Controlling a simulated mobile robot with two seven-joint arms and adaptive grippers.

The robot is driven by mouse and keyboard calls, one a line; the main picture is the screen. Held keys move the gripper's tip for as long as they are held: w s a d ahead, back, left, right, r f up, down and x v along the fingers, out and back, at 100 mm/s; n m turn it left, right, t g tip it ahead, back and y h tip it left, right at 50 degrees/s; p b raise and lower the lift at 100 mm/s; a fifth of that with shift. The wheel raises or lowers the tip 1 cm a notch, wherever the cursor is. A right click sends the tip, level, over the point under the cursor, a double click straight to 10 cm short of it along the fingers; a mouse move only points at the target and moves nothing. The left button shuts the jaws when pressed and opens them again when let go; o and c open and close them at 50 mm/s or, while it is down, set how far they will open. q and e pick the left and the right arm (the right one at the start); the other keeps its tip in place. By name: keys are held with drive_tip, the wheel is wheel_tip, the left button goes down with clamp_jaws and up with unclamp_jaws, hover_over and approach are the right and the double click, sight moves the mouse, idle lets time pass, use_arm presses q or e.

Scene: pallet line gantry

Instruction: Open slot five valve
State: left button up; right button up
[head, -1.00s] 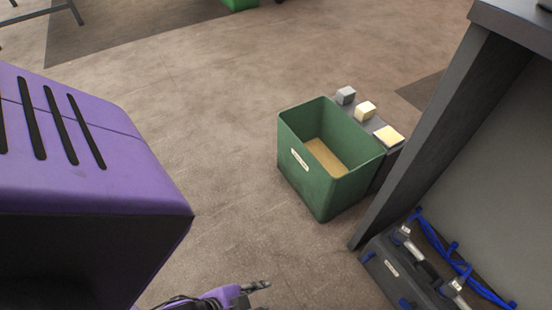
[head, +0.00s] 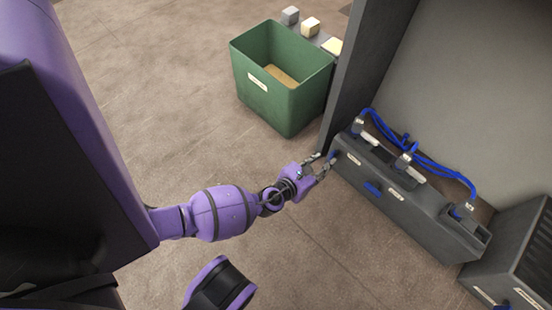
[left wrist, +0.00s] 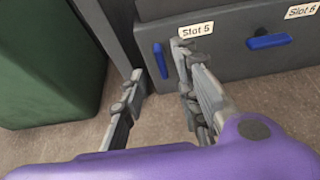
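The slot five valve handle is a small blue lever (left wrist: 160,61) standing upright on the grey box (left wrist: 220,65), left of the "Slot 5" label (left wrist: 194,30). It also shows as a blue spot in the head view (head: 332,155). My left gripper (left wrist: 158,66) is open, with one fingertip on each side of the lever in the left wrist view. I cannot tell whether they touch it. In the head view my left gripper (head: 322,166) is at the box's left end. My right gripper is not in view.
A horizontal blue lever (left wrist: 269,41) sits below the "Slot 6" label (left wrist: 302,10). Blue hoses (head: 430,166) run along the box top. A dark upright panel (head: 362,70) and a green bin (head: 270,95) stand close by. The floor in front is clear.

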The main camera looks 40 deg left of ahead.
sight(331, 156)
use_arm(q)
drive_tip(key=b+x, duration=0.2)
drive_tip(key=x, duration=0.3)
drive_tip(key=shift+w+f, duration=0.1)
drive_tip(key=shift+w, duration=0.15)
clamp_jaws()
